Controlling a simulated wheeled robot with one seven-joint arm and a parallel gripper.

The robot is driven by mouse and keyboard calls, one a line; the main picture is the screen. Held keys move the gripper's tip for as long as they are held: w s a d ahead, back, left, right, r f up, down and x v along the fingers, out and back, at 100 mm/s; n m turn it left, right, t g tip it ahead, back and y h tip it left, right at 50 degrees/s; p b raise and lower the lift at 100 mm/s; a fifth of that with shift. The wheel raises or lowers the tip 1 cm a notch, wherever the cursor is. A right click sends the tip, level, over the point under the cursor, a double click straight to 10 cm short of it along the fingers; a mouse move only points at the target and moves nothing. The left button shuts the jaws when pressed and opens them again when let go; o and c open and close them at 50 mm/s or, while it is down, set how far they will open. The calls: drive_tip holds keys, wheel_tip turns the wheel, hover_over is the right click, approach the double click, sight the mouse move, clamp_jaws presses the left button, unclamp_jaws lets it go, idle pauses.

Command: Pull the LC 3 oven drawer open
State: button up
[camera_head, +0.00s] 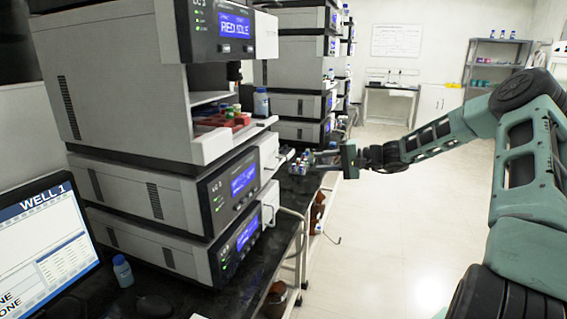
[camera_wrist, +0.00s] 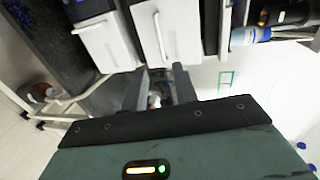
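The nearest stack of grey modules carries a label (camera_head: 199,4) that looks like LC 3, beside a blue display reading "RED IDLE". Its two lower modules have white front panels, an upper one (camera_head: 268,150) and a lower one (camera_head: 270,205). Which panel is the oven drawer cannot be told. In the wrist view two white fronts with handles, a left one (camera_wrist: 106,42) and a middle one (camera_wrist: 170,32), lie beyond my fingers. Both look closed. My gripper (camera_head: 322,162) is open and empty, right of the stack; its fingers (camera_wrist: 160,90) point toward the fronts, apparently without touching a handle.
A monitor (camera_head: 45,250) and a small blue bottle (camera_head: 122,270) stand at the lower left. Another module stack (camera_head: 300,75) stands behind. A bench frame (camera_head: 303,250) and brown bottles (camera_head: 277,298) are below the bench. Open floor (camera_head: 390,230) lies to the right.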

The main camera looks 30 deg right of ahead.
drive_tip(key=p+x, duration=0.2)
drive_tip(key=x, duration=1.1)
drive_tip(key=shift+w+a+p, duration=0.15)
drive_tip(key=shift+p, duration=0.2)
clamp_jaws()
